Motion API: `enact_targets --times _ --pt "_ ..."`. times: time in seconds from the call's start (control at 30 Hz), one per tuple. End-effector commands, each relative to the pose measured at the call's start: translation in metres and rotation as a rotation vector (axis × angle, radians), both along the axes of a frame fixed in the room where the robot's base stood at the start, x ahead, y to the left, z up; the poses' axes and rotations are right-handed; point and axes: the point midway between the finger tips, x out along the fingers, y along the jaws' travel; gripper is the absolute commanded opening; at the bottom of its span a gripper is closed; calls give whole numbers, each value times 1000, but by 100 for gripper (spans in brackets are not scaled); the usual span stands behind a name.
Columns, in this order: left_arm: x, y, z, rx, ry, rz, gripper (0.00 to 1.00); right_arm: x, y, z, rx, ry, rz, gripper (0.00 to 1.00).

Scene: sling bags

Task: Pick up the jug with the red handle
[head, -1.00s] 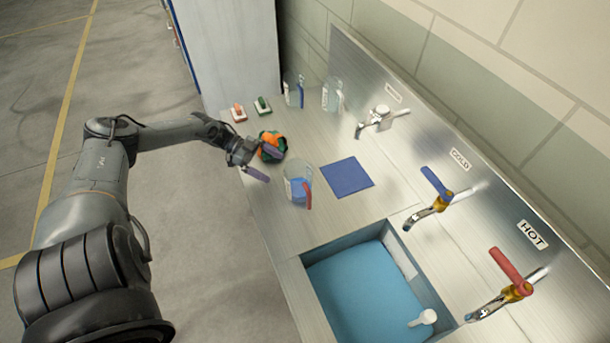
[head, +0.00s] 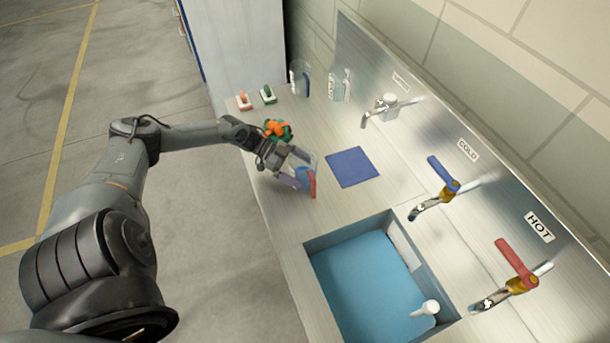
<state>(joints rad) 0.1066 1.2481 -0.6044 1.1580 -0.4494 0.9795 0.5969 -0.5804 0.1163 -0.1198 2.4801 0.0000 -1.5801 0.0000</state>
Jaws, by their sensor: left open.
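The jug with the red handle (head: 312,183) is on the metal counter, left of the blue square mat. It is clear, with something blue showing at its side, and is partly hidden by my gripper. My left gripper (head: 303,169) is open at the jug, with one finger on the far side and one on the near side in the picture. I cannot tell whether the fingers touch it. My right gripper is not in view.
An orange and green object (head: 278,130) sits just behind my left gripper. A blue mat (head: 352,167) lies to the right. A blue sink basin (head: 365,285) is in front. Taps line the back wall. Other clear jugs (head: 340,86) stand at the far end.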

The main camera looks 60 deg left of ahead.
Motion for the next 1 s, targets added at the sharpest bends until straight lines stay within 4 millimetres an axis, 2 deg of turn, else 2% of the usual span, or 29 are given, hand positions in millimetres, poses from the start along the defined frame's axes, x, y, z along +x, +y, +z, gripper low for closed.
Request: enact_targets --times 0.23,0.57,1.0 --pt "0 -1 -1 0 1 0 100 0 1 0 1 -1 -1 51" --pt "0 -1 -1 0 1 0 51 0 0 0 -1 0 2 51" --pt "0 0 8 1 1 0 51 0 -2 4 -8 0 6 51"
